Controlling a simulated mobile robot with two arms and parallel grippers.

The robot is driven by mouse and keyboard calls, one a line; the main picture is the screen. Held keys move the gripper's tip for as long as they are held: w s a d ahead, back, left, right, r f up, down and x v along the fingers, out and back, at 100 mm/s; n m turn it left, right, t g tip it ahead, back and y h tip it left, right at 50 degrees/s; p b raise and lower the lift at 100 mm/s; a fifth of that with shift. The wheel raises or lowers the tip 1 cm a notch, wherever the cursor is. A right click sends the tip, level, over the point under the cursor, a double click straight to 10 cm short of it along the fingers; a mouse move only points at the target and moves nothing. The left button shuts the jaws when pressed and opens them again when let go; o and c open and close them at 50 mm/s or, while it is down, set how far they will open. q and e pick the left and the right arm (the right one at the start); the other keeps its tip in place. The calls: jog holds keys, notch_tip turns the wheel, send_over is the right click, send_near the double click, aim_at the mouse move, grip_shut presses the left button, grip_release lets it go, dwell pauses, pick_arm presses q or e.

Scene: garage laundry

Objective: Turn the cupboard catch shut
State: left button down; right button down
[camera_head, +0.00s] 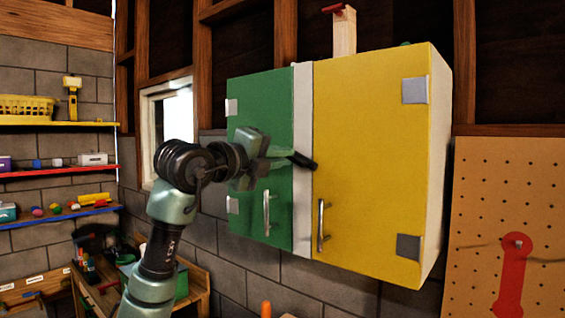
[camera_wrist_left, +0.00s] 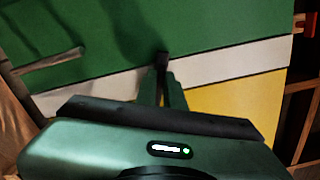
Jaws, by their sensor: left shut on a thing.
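The wall cupboard has a green door (camera_head: 259,95) on the left and a yellow door (camera_head: 365,100) on the right, with a pale strip (camera_head: 303,95) between them. Both doors look closed. The dark catch (camera_head: 302,160) lies across the strip, slightly tilted, its right end over the yellow door's edge. My left gripper (camera_head: 288,159) comes from the left in front of the green door and is shut on the catch. In the left wrist view the catch's dark end (camera_wrist_left: 162,57) shows at the fingertips; the rest is hidden by the fingers. My right gripper is not in view.
Metal handles (camera_head: 266,213) (camera_head: 321,226) stick out low on both doors. A pegboard (camera_head: 510,215) hangs at the right. Shelves (camera_head: 60,168) with small items and a workbench (camera_head: 195,285) stand at the left. A red-topped wooden post (camera_head: 344,30) rises above the cupboard.

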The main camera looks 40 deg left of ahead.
pick_arm(q)
jog(key=shift+a+f+n+b, duration=0.15)
jog(key=shift+n+b, duration=0.2)
jog(key=shift+n, duration=0.8)
jog(key=shift+d+f+n+b, duration=0.1)
jog(key=shift+n+b, duration=0.25)
jog(key=shift+n, duration=0.8)
jog(key=c, duration=1.5)
grip_release()
jog(key=s+b, duration=0.1)
jog(key=s, duration=0.1)
jog(key=s+b, duration=0.1)
jog(key=s, duration=0.2)
jog(key=s+b, duration=0.1)
jog(key=s, duration=0.1)
jog(key=shift+s+a, duration=0.35)
